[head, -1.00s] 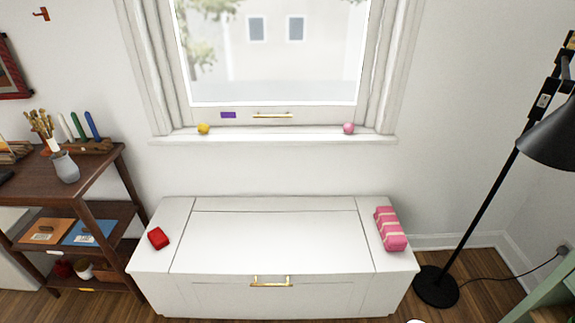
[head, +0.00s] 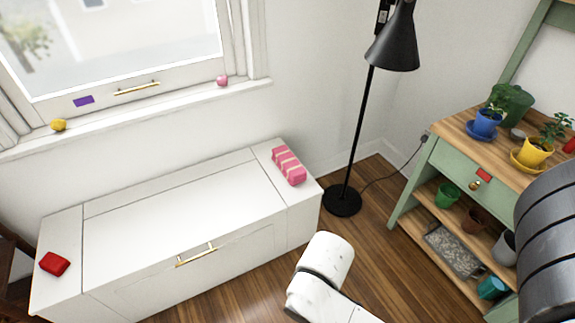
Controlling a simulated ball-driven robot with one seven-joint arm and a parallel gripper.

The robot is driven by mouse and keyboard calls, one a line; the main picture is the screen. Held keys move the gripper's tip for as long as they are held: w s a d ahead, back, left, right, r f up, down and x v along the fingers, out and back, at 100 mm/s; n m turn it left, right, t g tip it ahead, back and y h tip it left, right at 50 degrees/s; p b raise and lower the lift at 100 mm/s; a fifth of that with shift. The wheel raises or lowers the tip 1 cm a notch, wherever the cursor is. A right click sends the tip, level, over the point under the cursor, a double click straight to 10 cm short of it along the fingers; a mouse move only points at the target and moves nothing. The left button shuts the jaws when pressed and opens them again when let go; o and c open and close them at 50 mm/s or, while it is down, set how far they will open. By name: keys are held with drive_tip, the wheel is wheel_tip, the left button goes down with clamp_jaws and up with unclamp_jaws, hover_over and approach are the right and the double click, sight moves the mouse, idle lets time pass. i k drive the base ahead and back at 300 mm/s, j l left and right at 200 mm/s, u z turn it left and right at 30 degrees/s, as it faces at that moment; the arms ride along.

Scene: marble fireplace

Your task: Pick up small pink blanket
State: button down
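The small pink blanket (head: 288,166) is a folded pink bundle with pale stripes. It lies on the right end of the white storage bench (head: 180,218), under the window. White and dark grey links of my arm show at the lower middle and right edge of the head view. My gripper itself is not in the picture, so its state does not show.
A red object (head: 54,264) lies on the bench's left end. A black floor lamp (head: 360,130) stands just right of the bench. A green plant stand (head: 440,165) with pots is at the right. Wood floor (head: 240,290) is clear before the bench.

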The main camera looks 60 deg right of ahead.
sight(295, 174)
drive_tip(key=i+l+z, duration=0.1)
drive_tip(key=i+l, duration=1.15)
drive_tip(key=l, duration=0.15)
